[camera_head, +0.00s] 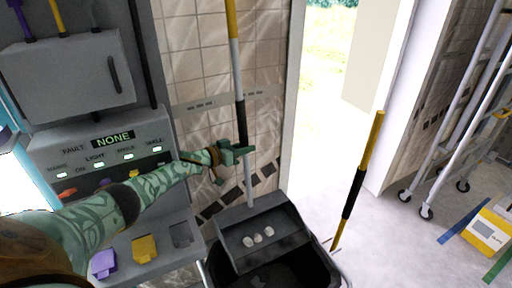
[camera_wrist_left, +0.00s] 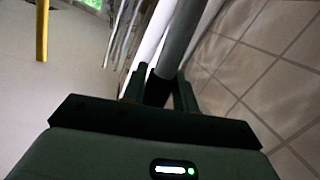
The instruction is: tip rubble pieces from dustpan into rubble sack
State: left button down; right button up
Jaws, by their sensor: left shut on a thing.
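My left gripper (camera_head: 243,150) is shut on the upright handle of the dustpan (camera_head: 236,228). The handle has a yellow top, a grey middle and a black grip. In the left wrist view the handle (camera_wrist_left: 178,45) runs up between the fingers (camera_wrist_left: 160,92). The dark grey pan is over the black rubble sack (camera_head: 325,262), near its back left side. Several small whitish rubble pieces (camera_head: 258,238) lie in the pan. The sack's inside is dark and partly hidden by the pan. My right gripper does not show.
A yellow and black pole (camera_head: 357,180) stands tilted just right of the sack. A grey control panel (camera_head: 100,150) stands at left, with purple and yellow blocks (camera_head: 144,248) below. A ladder-like frame on wheels (camera_head: 455,130) and a yellow box (camera_head: 488,234) are at right, beyond open floor.

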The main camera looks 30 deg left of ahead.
pick_arm(q)
jog(key=shift+s+a, duration=0.1)
jog(key=shift+s+d+r+p, duration=0.2)
jog(key=shift+d+p, duration=0.15)
jog(key=shift+p, duration=0.2)
jog(key=s+d+f+m+t+b, duration=0.1)
jog(key=s+d+f+m+b, duration=0.1)
jog(key=s+d, duration=0.5)
jog(key=s+d+f+m+b, duration=0.1)
jog(key=s+d+m+b, duration=0.2)
jog(key=d, duration=1.4)
jog(key=s+d+f+m+t+b, duration=0.1)
jog(key=s+d+f+m+b, duration=0.1)
jog(key=s+d+m, duration=0.5)
jog(key=shift+s+d+f+m+t+b, duration=0.35)
jog(key=shift+s+d+b, duration=0.5)
jog(key=shift+s+d, duration=1.6)
jog(key=shift+w+d+r, duration=0.1)
jog(key=shift+w+d, duration=0.1)
jog(key=shift+w, duration=0.05)
